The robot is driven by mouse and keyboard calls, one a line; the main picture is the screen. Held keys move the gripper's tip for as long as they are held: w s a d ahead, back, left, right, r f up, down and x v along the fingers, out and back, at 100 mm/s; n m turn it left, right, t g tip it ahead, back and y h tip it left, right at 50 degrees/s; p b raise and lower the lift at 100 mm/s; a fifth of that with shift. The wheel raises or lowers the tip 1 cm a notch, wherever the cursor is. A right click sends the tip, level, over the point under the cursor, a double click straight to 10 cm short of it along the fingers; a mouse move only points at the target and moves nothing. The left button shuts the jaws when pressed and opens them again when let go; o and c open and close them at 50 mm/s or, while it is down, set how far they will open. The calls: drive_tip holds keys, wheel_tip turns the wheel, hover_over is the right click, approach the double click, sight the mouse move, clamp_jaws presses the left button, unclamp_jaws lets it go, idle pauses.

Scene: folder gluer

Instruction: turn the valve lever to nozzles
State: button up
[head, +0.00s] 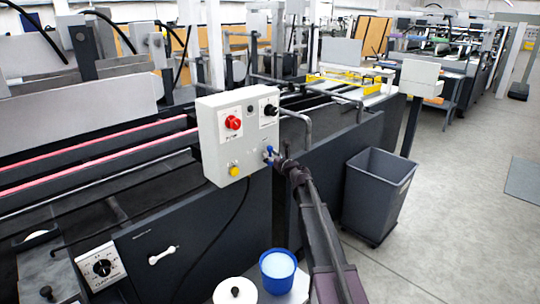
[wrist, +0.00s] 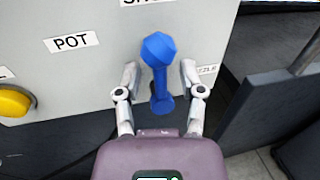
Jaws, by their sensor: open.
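The valve lever (wrist: 160,75) is blue and sits on the front of a grey control box. In the wrist view it stands nearly upright, its wide end at the top and a round knob at the bottom. A label reading POT is to its left, and a partly hidden label is at its right. My gripper (wrist: 160,80) is open, with one finger on each side of the lever and a visible gap to each. In the head view the lever (head: 268,154) is small at the box's lower right, with my gripper (head: 279,160) right at it.
The control box (head: 208,140) also carries a red knob (head: 233,122), a black knob (head: 271,110) and a yellow button (head: 234,170). A blue pot (head: 278,266) and a white lidded pot (head: 235,291) stand below. A grey bin (head: 376,193) is at the right, with open floor beyond.

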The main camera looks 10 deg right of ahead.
drive_tip(key=shift+w+a, duration=0.15)
drive_tip(key=shift+w, duration=0.25)
clamp_jaws()
